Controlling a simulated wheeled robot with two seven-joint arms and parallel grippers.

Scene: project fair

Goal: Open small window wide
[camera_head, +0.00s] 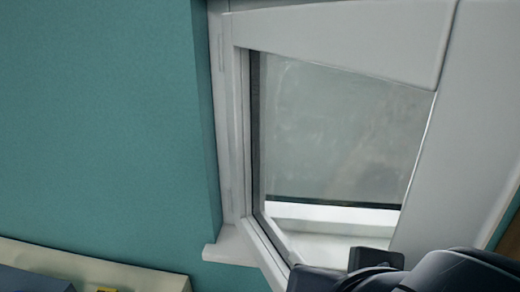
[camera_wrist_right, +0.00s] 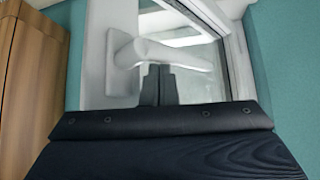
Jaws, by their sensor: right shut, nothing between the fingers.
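The small window's white sash (camera_head: 455,130) fills the right of the head view and stands at an angle to its frame (camera_head: 222,110), swung into the room from the left side. Its glass (camera_head: 335,130) is greyish. The white lever handle (camera_wrist_right: 165,52) shows in the wrist view, lying roughly level on the sash. My right gripper (camera_wrist_right: 158,72) is shut and empty, its dark fingertips just in front of the handle. I cannot tell whether they touch it. In the head view dark parts of my right arm (camera_head: 455,272) cover the sash's lower edge. My left gripper is out of view.
A teal wall (camera_head: 100,110) lies left of the window. A white sill (camera_head: 230,248) juts out below the frame. A pale ledge or box (camera_head: 120,272) is at the lower left. A wooden panel (camera_wrist_right: 30,70) stands at the left in the wrist view.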

